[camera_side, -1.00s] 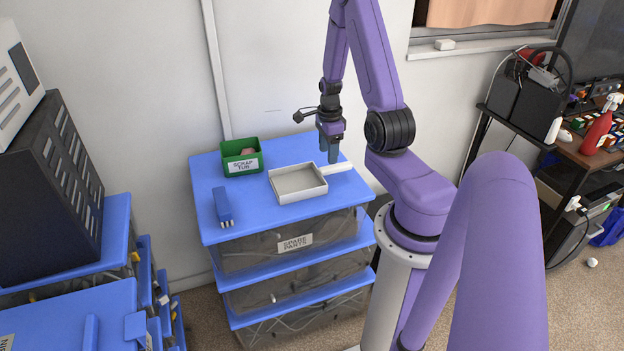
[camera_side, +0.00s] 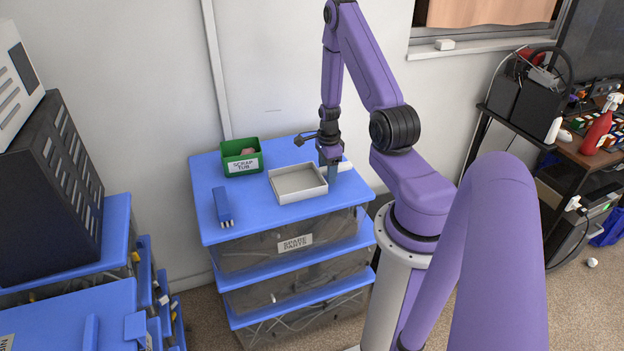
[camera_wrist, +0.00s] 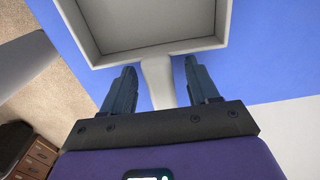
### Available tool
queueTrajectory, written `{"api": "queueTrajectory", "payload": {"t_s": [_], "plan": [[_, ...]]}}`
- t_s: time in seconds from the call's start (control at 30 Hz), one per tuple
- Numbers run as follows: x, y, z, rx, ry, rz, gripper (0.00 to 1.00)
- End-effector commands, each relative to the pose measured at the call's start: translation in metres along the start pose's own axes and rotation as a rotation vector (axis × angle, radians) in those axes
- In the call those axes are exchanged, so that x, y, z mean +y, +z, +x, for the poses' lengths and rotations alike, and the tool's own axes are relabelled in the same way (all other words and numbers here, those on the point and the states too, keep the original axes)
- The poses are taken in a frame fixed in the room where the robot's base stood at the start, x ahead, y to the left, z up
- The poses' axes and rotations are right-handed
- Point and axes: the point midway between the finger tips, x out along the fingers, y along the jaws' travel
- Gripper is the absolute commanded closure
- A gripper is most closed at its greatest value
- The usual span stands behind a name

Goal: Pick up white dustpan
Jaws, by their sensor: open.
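The white dustpan (camera_side: 298,183) lies on the blue lid of the drawer stack, with its square pan to the left and its handle pointing right. My gripper (camera_side: 332,178) is down at the handle, just right of the pan. In the wrist view the pan (camera_wrist: 150,55) is at the top and the handle (camera_wrist: 158,82) runs down between my two open fingers (camera_wrist: 160,85). There is a gap on each side of the handle. Part of the handle is hidden behind my gripper in the side view.
A green scrap tub (camera_side: 241,158) stands at the back left of the blue lid (camera_side: 262,207). A blue brush (camera_side: 223,206) lies at the left. The wall is close behind, and the lid's front is clear.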

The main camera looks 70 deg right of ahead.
Motion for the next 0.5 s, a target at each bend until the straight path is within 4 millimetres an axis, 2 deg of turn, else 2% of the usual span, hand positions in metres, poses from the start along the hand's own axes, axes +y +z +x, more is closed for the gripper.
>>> {"api": "queueTrajectory", "payload": {"t_s": [0.17,0.2,0.37,0.4,0.5], "plan": [[-0.0003,-0.0001,0.0001,0.0,-0.001,0.0,0.4],[-0.0003,-0.0001,0.0001,0.0,-0.001,0.0,0.44],[-0.0002,-0.0001,0.0,0.0,-0.001,0.0,0.96],[-0.0002,-0.0001,0.0,0.0,-0.001,0.0,1.0],[-0.0002,-0.0001,-0.0001,0.0,-0.001,0.0,1.0]]}}
